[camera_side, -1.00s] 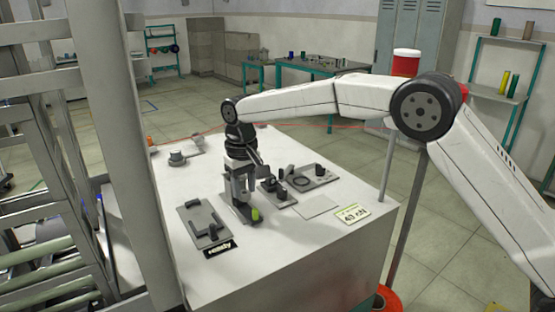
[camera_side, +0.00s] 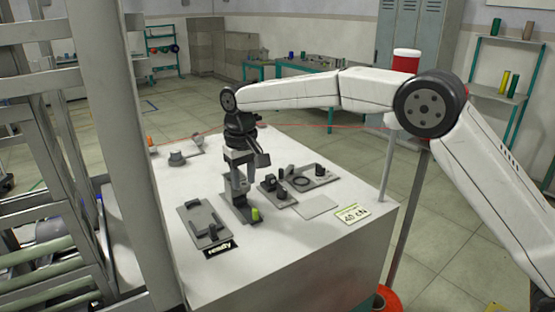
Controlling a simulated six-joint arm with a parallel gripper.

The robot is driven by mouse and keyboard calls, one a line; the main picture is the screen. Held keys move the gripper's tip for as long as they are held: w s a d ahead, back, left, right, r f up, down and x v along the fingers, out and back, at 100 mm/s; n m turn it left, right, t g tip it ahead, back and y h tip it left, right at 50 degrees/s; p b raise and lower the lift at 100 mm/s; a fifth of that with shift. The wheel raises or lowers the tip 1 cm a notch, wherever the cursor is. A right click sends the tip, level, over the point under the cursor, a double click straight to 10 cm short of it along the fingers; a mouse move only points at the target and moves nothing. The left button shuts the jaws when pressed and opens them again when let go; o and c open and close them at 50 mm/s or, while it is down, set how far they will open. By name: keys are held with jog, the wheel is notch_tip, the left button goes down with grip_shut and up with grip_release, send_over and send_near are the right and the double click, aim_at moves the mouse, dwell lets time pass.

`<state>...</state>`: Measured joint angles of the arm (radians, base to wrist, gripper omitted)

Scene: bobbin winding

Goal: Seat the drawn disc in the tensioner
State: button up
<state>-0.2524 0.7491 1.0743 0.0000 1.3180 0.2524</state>
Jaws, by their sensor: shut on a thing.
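My gripper (camera_side: 243,192) points down over the narrow dark plate (camera_side: 242,212) in the middle of the white bench. Its fingers are close together; what they hold is too small to make out. To the right, a grey plate (camera_side: 318,178) carries a dark ring (camera_side: 301,184) and small dark blocks (camera_side: 271,182). I cannot tell for certain which fixture is the tensioner.
A grey plate with a raised cradle (camera_side: 202,217) lies left, behind a black "ready" sign (camera_side: 221,249). A pale blank plate (camera_side: 316,206) and a "40 cN" card (camera_side: 351,214) lie right. A red thread (camera_side: 310,126) crosses behind. The bench front is clear.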

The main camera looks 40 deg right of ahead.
jog(key=r, duration=0.6)
jog(key=shift+w+d, duration=0.1)
jog(key=shift+d, duration=0.3)
jog(key=w+d, duration=0.1)
jog(key=d, duration=1.7)
send_near(301, 182)
jog(key=shift+d, duration=0.1)
jog(key=shift+f, duration=0.15)
jog(key=shift+f, duration=2.25)
jog(key=shift+f, duration=0.7)
